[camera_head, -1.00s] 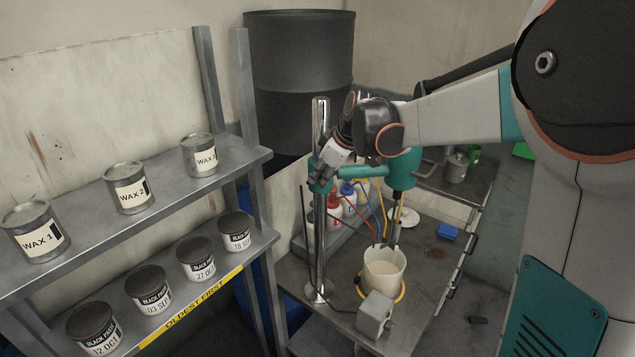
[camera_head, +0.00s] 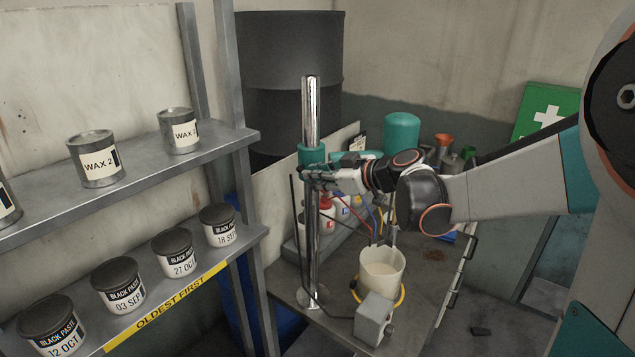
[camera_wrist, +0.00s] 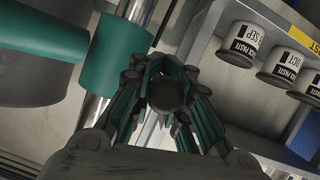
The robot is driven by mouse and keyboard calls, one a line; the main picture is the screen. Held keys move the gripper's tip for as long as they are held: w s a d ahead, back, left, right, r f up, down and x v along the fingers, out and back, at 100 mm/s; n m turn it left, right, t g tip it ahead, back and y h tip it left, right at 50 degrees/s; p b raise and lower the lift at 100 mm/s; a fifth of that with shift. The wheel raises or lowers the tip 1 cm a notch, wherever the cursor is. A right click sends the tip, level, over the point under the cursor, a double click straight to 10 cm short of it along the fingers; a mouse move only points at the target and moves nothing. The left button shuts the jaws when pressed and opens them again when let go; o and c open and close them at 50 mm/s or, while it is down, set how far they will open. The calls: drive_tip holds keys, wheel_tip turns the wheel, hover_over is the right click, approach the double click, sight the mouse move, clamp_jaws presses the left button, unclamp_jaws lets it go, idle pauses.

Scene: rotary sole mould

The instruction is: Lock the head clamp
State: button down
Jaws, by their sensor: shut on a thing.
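The head clamp is a teal collar (camera_head: 312,155) around an upright chrome column (camera_head: 311,108); in the wrist view the teal collar (camera_wrist: 117,52) fills the upper left beside my fingers. A teal mixer head (camera_head: 402,132) stands right of the column, partly behind my arm. My gripper (camera_head: 318,178) reaches in level from the right, just below the collar. In the wrist view my gripper (camera_wrist: 164,92) has its fingers closed around a dark round knob (camera_wrist: 167,94) beside the collar. The knob's shaft is hidden, and I cannot tell how far it is turned.
A white beaker (camera_head: 382,268) of pale liquid and a grey box (camera_head: 373,317) stand on the bench below my arm. Bottles with coloured tubes are behind them. A metal shelf (camera_head: 125,180) with wax tins and black paste cans is close on the left.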

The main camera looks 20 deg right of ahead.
drive_tip(key=shift+f, duration=0.1)
idle(0.4)
drive_tip(key=c, duration=1.7)
unclamp_jaws()
drive_tip(key=shift+o, duration=0.2)
drive_tip(key=v, duration=0.7)
drive_tip(key=shift+s, duration=0.3)
